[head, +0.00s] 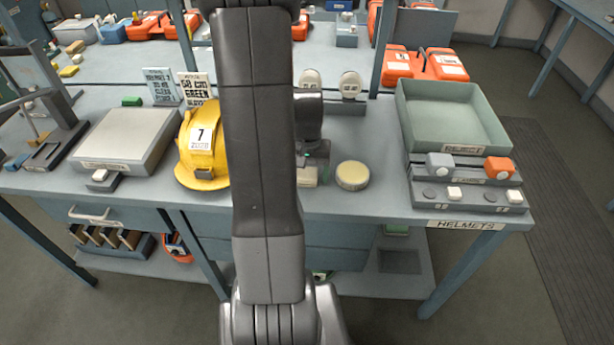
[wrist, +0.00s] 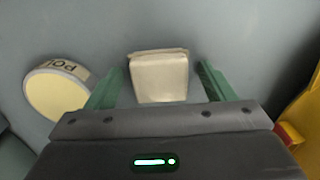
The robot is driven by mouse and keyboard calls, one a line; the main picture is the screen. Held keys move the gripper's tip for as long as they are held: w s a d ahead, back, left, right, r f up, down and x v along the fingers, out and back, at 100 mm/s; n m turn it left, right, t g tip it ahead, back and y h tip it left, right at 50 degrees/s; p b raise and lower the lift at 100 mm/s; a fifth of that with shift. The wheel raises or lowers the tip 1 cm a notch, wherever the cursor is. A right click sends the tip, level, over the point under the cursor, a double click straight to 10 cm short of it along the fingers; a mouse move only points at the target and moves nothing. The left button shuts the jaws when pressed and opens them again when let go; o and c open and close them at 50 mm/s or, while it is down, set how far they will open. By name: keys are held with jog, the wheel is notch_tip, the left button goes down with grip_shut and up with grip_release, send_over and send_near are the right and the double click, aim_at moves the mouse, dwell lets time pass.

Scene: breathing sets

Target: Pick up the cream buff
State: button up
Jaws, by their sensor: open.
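The cream buff (wrist: 160,78) is a small cream block lying on the grey-blue bench top (wrist: 215,30). In the wrist view it lies between the green fingers of my gripper (wrist: 162,74), with a gap on each side. My gripper is open and empty, pointing down over the buff. In the head view my arm hides much of this spot; a bit of the cream buff (head: 308,178) shows just below my gripper (head: 314,164).
A round polish tin (head: 352,176) with a pale yellow top stands right of the buff. A yellow helmet (head: 203,165) stands to the left. A green tray (head: 450,140) and stepped holders (head: 463,190) are further right. Bench between tin and tray is clear.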

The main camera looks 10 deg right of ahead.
aim_at(307, 173)
jog(key=c, duration=1.1)
jog(key=shift+o, duration=0.2)
notch_tip(307, 173, up, 10)
jog(key=shift+r, duration=0.1)
